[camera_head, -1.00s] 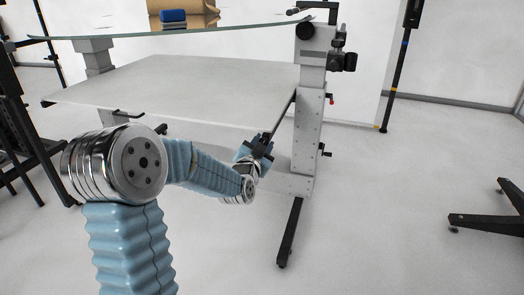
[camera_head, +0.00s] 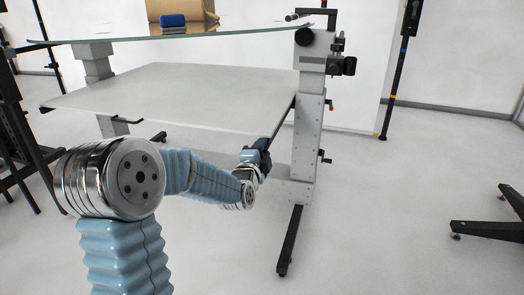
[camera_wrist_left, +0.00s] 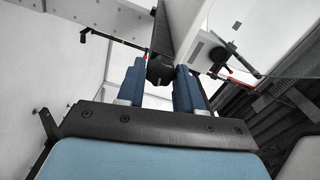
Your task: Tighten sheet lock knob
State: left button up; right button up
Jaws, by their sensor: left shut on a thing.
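The black sheet lock knob (camera_wrist_left: 160,69) sits between the two blue fingers of my left gripper (camera_wrist_left: 160,76) in the left wrist view, below a grey beam. The gripper is shut on it. In the head view my left gripper (camera_head: 266,143) is at the right end of the lower grey sheet (camera_head: 180,92), beside the inner side of the grey column (camera_head: 310,115). There the knob is hidden behind the gripper. My right gripper is in neither view.
A glass tabletop (camera_head: 220,32) above carries a blue item (camera_head: 172,20) and a brown box. A black foot (camera_head: 289,242) extends forward under the column. Small levers stick out of the column's right side. The floor at right is mostly clear, with a black stand base (camera_head: 490,228).

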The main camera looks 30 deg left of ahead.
pick_arm(q)
jog(key=shift+m, duration=1.1)
jog(key=shift+f, duration=0.1)
jog(key=o, duration=1)
jog(key=shift+b+v, duration=1.2)
jog(key=shift+v, duration=5.7)
